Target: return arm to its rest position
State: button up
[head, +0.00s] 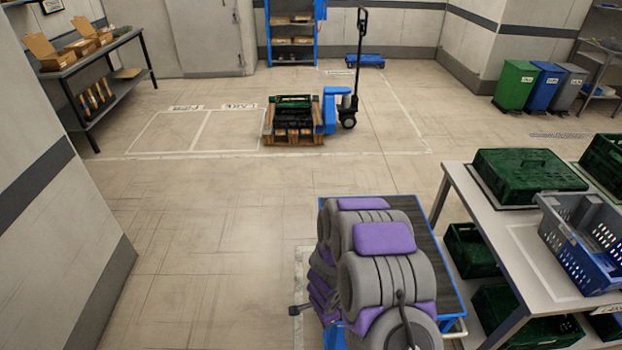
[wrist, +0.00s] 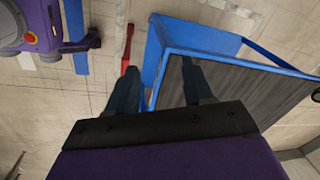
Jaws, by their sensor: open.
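My grey and purple arm (head: 385,255) is folded up at the bottom middle of the head view. In the wrist view, my gripper (wrist: 160,82) has its two dark fingers spread apart, with nothing between them. My gripper's fingers cannot be made out in the head view. A blue-framed cart with a dark ribbed top (head: 432,245) stands behind and beside the arm, partly hidden by it. The cart top also shows in the wrist view (wrist: 245,90), beyond the fingers and to the right. I cannot tell how far the fingers are from it.
A white table (head: 540,270) at right holds a green crate (head: 525,172) and a blue crate (head: 585,240), with green crates below. A pallet jack (head: 330,110) with a loaded pallet (head: 292,135) stands farther back. A wall is close at left.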

jog(key=s+a+r+n+y, duration=0.2)
jog(key=s+r+n, duration=0.15)
jog(key=r, duration=0.85)
jog(key=s+a+r+n+y, duration=0.2)
jog(key=r+n, duration=0.2)
jog(key=r, duration=0.8)
jog(key=s+d+r+n+g+h, duration=0.1)
jog(key=s+d+r, duration=0.3)
jog(key=s, duration=0.4)
jog(key=s+d+r+n+g+h, duration=0.1)
jog(key=s+d+r+n, duration=0.1)
jog(key=s+d+r, duration=0.3)
jog(key=s+d+r+n+g+h, duration=0.1)
jog(key=s+d+r, duration=0.4)
jog(key=s, duration=0.6)
jog(key=shift+s+d+r+n+h, duration=0.2)
jog(key=shift+s+n+h, duration=0.1)
jog(key=shift+n+h, duration=0.35)
jog(key=shift+c, duration=0.9)
jog(key=shift+d, duration=0.1)
